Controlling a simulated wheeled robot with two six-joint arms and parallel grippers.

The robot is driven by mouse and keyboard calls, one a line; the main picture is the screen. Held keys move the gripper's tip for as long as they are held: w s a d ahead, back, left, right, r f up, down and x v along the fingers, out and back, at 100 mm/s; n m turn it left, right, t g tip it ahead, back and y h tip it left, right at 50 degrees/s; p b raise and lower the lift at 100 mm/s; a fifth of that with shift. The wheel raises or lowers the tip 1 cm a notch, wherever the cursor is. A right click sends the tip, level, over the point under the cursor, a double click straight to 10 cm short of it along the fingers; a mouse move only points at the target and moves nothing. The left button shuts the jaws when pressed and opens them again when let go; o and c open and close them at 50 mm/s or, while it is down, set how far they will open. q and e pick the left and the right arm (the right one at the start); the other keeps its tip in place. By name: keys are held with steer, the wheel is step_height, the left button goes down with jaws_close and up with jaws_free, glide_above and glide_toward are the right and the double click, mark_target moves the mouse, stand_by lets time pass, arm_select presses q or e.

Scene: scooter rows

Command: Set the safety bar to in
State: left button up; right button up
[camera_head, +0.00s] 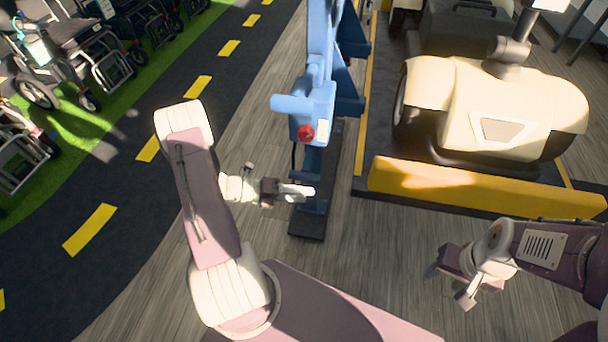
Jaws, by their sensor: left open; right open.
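No part is plainly marked as the safety bar, so I cannot tell its setting. A blue post (321,40) stands upright at the centre, with a pale blue bar end (286,103) sticking out left and a red knob (306,132) on its front. A yellow bar (470,186) lies across the front of the platform. My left gripper (306,192) is open and empty, in front of the post's lower part, below the red knob. I cannot tell if it touches the post. My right gripper (447,284) is open and empty over the floor, in front of the yellow bar.
A cream scooter (490,95) stands on the dark platform (378,105) behind the yellow bar. Wheelchairs (75,50) stand on green ground at the left, beside a dark lane (110,190) with yellow dashes. Wooden floor (385,245) is clear between my grippers.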

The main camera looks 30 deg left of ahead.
mark_target(304, 173)
arm_select(q)
steer(key=w+a+n+t+y, duration=0.1)
steer(key=a+n+t, duration=0.1)
steer(key=a+n, duration=0.1)
steer(key=a+f+n+t+y, duration=0.1)
steer(key=a+n+t, duration=0.1)
steer(key=n, duration=0.1)
steer(key=w+a+f+n+t+y, duration=0.1)
steer(key=a+n+t, duration=0.1)
steer(key=a+n, duration=0.1)
steer(key=shift+w+a+n, duration=0.3)
steer(key=shift+a+n, duration=0.05)
steer(key=shift+n, duration=0.15)
steer(key=b+x, duration=0.3)
steer(key=x, duration=0.5)
steer(key=shift+w+d+f, duration=0.1)
steer(key=shift+w+d, duration=0.25)
steer(key=shift+w, duration=0.2)
steer(key=shift+s, duration=0.1)
jaws_close()
